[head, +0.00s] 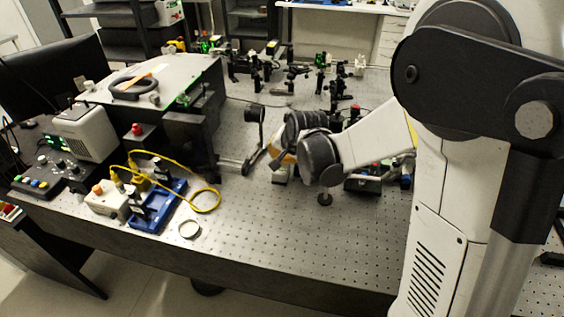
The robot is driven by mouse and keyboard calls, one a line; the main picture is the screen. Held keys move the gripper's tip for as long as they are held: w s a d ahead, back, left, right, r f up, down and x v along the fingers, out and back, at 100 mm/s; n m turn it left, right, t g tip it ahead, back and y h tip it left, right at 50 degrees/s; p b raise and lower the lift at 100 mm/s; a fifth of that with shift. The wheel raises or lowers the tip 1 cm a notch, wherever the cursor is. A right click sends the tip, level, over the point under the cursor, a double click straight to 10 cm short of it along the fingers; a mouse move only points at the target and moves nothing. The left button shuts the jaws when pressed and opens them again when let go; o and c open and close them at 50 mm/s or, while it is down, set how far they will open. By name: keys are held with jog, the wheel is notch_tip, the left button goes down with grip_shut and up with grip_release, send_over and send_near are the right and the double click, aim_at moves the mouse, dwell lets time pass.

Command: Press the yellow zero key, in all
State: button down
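A dark control panel (62,168) with knobs stands at the left end of the bench. A row of small coloured keys (35,183) lies along its front left edge. They look blue, green and yellow, but they are too small to tell which one is the zero key. My arm reaches in from the right. My gripper (247,165) seems to be the dark part at its far end, above the middle of the bench. It is well to the right of the keys and apart from them. Its fingers are too small and dark to tell whether they are open.
A grey box (86,133) stands behind the panel. A blue tray (158,206), a beige box (106,202) and a looped yellow cable (207,198) lie between the keys and my gripper. Optical mounts (292,78) fill the back. The front middle of the bench (270,225) is clear.

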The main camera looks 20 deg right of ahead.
jog(key=shift+r+p, duration=0.5)
jog(key=shift+r, duration=0.25)
jog(key=shift+r, duration=0.1)
jog(key=shift+r+p, duration=1.85)
jog(key=shift+r, duration=0.55)
jog(key=shift+s+r, duration=0.2)
jog(key=shift+s, duration=0.05)
jog(key=s+r+n+b, duration=0.1)
jog(key=s+n, duration=0.3)
jog(key=s, duration=0.9)
jog(key=s+r+n+b, duration=0.1)
jog(key=s+r+n, duration=0.2)
jog(key=s, duration=1)
jog(key=shift+s+d+r+n+h+b, duration=0.2)
jog(key=shift+s+r+n+h+b, duration=0.15)
jog(key=shift+r, duration=0.35)
